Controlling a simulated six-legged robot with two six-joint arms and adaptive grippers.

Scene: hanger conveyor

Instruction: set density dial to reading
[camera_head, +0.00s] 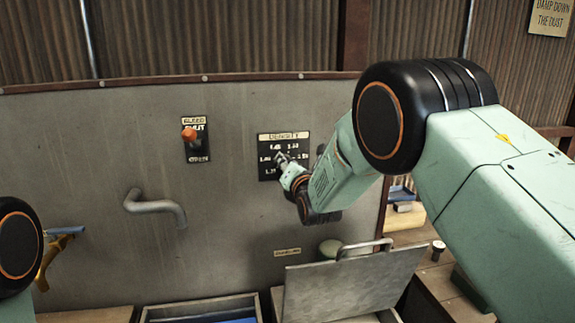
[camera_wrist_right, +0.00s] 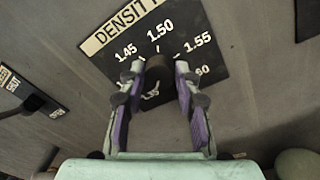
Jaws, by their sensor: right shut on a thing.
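The density dial is a dark round knob (camera_wrist_right: 159,70) on a black plate (camera_wrist_right: 112,62) headed DENSITY. In the right wrist view the figures 1.45, 1.50 and 1.55 show around its top, and 60 at the lower right. My right gripper (camera_wrist_right: 160,68) is shut on the knob, with one purple-padded finger on each side. The fingers partly cover the lower figures. I cannot tell which figure the knob points to. In the head view the plate (camera_head: 299,140) is on the grey panel, and my right gripper (camera_head: 283,161) covers the knob. My left gripper is out of view.
An orange-tipped lever (camera_head: 188,135) on a black plate is left of the dial. A bent grey pipe handle (camera_head: 155,206) sticks out lower left. Below are an open metal lid (camera_head: 345,288) and a tray with something blue. The panel (camera_head: 90,150) is otherwise mostly bare.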

